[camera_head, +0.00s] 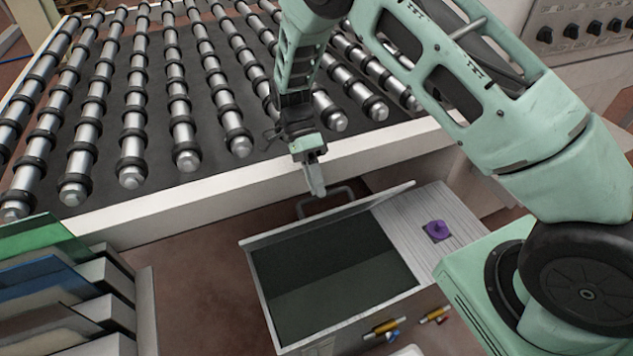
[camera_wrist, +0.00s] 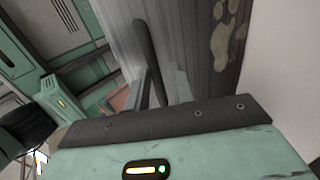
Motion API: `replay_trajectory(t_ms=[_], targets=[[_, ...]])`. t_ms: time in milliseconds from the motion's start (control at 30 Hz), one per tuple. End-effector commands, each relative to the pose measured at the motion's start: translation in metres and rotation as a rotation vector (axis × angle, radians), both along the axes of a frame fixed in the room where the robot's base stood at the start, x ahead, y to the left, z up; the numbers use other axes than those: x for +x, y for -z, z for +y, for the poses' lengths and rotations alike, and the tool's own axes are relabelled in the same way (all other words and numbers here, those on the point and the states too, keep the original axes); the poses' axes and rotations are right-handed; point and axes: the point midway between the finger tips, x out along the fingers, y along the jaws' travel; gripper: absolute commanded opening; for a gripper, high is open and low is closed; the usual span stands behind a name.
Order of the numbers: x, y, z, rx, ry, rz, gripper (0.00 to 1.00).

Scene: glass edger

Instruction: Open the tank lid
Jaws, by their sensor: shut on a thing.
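The tank (camera_head: 345,335) stands below the roller table with its dark opening exposed. Its lid (camera_head: 325,217) stands raised along the far side of the opening, seen nearly edge-on as a thin pale strip. The lid's grey bar handle (camera_head: 342,189) sticks out on the far side. My gripper (camera_head: 317,189) reaches down from above and is shut on the handle. In the wrist view, a dark bar that looks like the handle (camera_wrist: 146,50) runs in front of a grey streaked panel, likely the lid (camera_wrist: 185,50).
The roller table (camera_head: 200,193) lies just behind the tank. A slatted top with a purple knob (camera_head: 438,230) adjoins it on the right. Yellow-handled valves (camera_head: 385,327) stick out at the front. A rack of coloured glass sheets (camera_head: 50,285) stands at the left.

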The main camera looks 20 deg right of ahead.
Motion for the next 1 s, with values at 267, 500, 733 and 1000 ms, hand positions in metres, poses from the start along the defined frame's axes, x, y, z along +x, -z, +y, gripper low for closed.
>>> replay_trajectory(t_ms=[267,500,733,1000], targets=[[0.0068,0.011,-0.0008,-0.001,0.004,-0.033,0.0],[0.0064,0.0105,-0.0007,-0.001,0.003,-0.032,0.34],[0.0061,0.0088,-0.0005,-0.001,0.001,-0.033,0.34],[0.0067,0.0072,-0.0003,-0.001,0.001,-0.034,0.34]])
